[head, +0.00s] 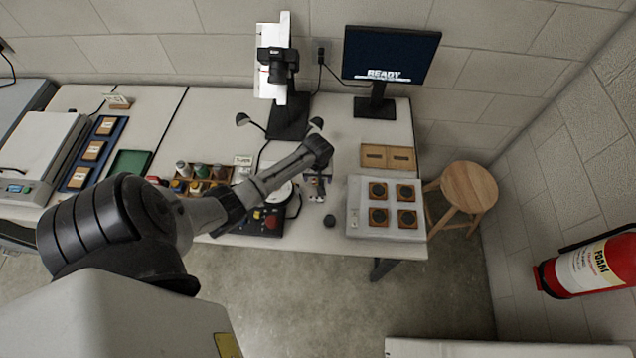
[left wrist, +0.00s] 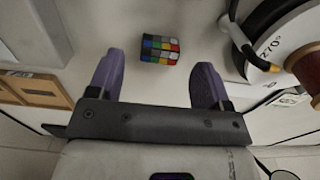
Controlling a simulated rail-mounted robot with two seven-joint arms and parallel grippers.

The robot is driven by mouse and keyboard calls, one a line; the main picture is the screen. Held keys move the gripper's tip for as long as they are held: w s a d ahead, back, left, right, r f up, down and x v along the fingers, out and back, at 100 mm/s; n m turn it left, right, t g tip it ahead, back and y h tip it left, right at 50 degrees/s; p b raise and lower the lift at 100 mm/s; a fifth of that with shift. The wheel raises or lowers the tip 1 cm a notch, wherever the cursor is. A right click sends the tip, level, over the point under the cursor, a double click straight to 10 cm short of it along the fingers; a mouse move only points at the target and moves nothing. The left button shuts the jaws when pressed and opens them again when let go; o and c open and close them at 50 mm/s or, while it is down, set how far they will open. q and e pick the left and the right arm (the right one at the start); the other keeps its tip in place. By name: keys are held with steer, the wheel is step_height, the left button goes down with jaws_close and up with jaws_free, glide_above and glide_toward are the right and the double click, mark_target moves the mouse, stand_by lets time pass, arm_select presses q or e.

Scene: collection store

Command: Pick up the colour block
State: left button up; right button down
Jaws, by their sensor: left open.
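The colour block (left wrist: 160,49) is a small block with white, blue, green, red and yellow patches. It lies on the pale table top in the left wrist view, slightly left of centre. My left gripper (left wrist: 158,84) is open, with one purple finger at each side. The block lies between the fingers' lines, beyond the tips and apart from them. In the head view my left gripper (head: 318,182) is low over the table, right of the round turntable; the block is too small to make out clearly there. My right gripper is not in view.
A white round turntable (left wrist: 281,42) with a dark cable stands close right of the fingers. A pale board with dark round pads (head: 357,221) lies right of the gripper, with a wooden box (head: 374,154) behind it.

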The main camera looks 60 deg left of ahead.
arm_select(q)
steer(key=shift+f, duration=1.25)
steer(key=c, duration=1)
steer(key=shift+r, duration=0.1)
